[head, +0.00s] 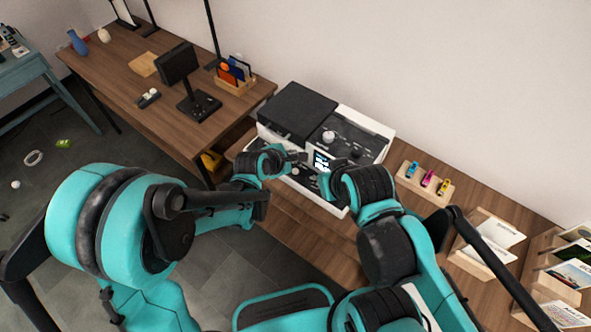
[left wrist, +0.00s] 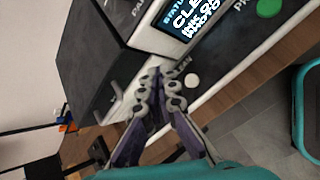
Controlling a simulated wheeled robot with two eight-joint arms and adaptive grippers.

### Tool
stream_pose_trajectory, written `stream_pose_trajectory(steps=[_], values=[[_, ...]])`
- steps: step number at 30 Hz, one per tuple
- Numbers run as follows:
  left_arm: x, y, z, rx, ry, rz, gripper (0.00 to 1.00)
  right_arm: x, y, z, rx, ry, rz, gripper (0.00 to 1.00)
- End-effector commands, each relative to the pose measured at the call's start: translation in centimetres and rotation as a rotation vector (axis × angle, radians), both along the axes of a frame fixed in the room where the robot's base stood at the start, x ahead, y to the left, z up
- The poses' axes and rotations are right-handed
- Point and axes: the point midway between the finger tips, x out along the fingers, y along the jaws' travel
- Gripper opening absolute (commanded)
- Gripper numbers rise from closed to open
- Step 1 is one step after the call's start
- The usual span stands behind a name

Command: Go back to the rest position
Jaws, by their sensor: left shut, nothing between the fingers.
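My left gripper (head: 297,157) is in front of the black and white machine (head: 350,115) on the table. In the left wrist view its fingers (left wrist: 158,80) are shut with nothing between them, close in front of the machine's panel. I cannot tell whether they touch it. My right arm comes in from the lower right. Its wrist is beside the machine's front, and its fingers are mostly hidden behind the arm, so their state is unclear. The machine has a black lid (head: 297,108), a lit status screen (head: 321,161) and a green button (left wrist: 269,7).
Left of the machine, a wooden table (head: 130,85) holds a black stand device (head: 190,85) and a card box (head: 235,75). To the right are a tray of small coloured items (head: 425,183) and wooden racks with booklets (head: 490,240). Grey floor (head: 215,270) shows below.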

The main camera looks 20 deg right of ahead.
Motion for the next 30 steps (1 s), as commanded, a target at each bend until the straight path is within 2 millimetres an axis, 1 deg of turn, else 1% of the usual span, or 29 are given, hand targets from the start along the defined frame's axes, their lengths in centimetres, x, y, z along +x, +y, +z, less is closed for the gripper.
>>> stream_pose_trajectory(steps=[13, 15, 17, 20, 21, 23, 24, 26, 27, 29, 30], values=[[0.0, 0.1, 0.1, 0.003, -0.003, -0.002, 0.00, 0.0, 0.0, 0.0, 0.000, 0.000, 0.000, 0.29], [0.1, 0.7, 0.6, 0.022, -0.017, -0.013, 0.00, 0.0, 0.0, 0.0, 0.000, 0.000, 0.000, 0.29], [0.1, 1.9, 1.4, 0.059, -0.047, -0.038, 0.00, 0.0, 0.0, 0.0, 0.000, 0.000, 0.000, 0.29], [-0.1, 5.2, 3.6, 0.172, -0.126, -0.111, 0.00, 0.0, 0.0, 0.0, 0.000, 0.000, 0.000, 0.29], [-0.4, 6.9, 4.6, 0.232, -0.163, -0.152, 0.00, 0.0, 0.0, 0.0, 0.000, 0.000, 0.000, 0.29], [-1.0, 9.7, 6.1, 0.330, -0.220, -0.220, 0.00, 0.0, 0.0, 0.0, 0.000, 0.000, 0.000, 0.29], [-1.5, 11.5, 7.0, 0.399, -0.256, -0.267, 0.00, 0.0, 0.0, 0.0, 0.000, 0.000, 0.000, 0.29], [-2.5, 14.1, 8.3, 0.501, -0.304, -0.342, 0.00, 0.0, 0.0, 0.0, 0.000, 0.000, 0.000, 0.29], [-3.3, 15.9, 9.0, 0.568, -0.333, -0.393, 0.00, 0.0, 0.0, 0.0, 0.000, 0.000, 0.000, 0.29], [-4.5, 18.4, 9.9, 0.670, -0.370, -0.472, 0.00, 0.0, 0.0, 0.0, 0.000, 0.000, 0.000, 0.29], [-5.5, 20.0, 10.4, 0.735, -0.391, -0.526, 0.00, 0.0, 0.0, 0.0, 0.000, 0.000, 0.000, 0.29]])
